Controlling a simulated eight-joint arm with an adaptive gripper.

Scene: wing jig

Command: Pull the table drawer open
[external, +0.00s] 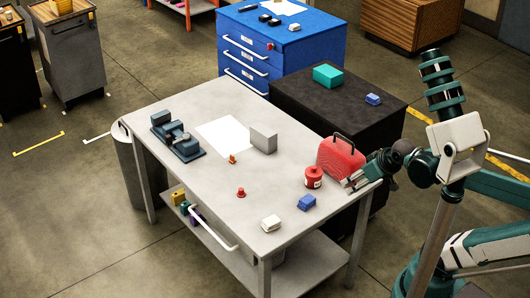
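The grey work table (165,115) stands in the middle of the external view. A white bar handle (213,232) sits below its tabletop on the front-left side. The drawer body is mostly hidden under the tabletop, and I cannot tell how far in or out it is. My gripper (352,183) is at the table's right edge, beside the red toolbox and the red can, well away from the handle. Its fingers are small in view, and I cannot tell whether they are open or touching anything.
On the tabletop are a red toolbox (341,158), a red can (313,177), a blue block (306,202), a white block (270,223), a grey block (263,140) and a vise (180,140). A black cabinet (300,98) adjoins behind. Floor in front of the handle is clear.

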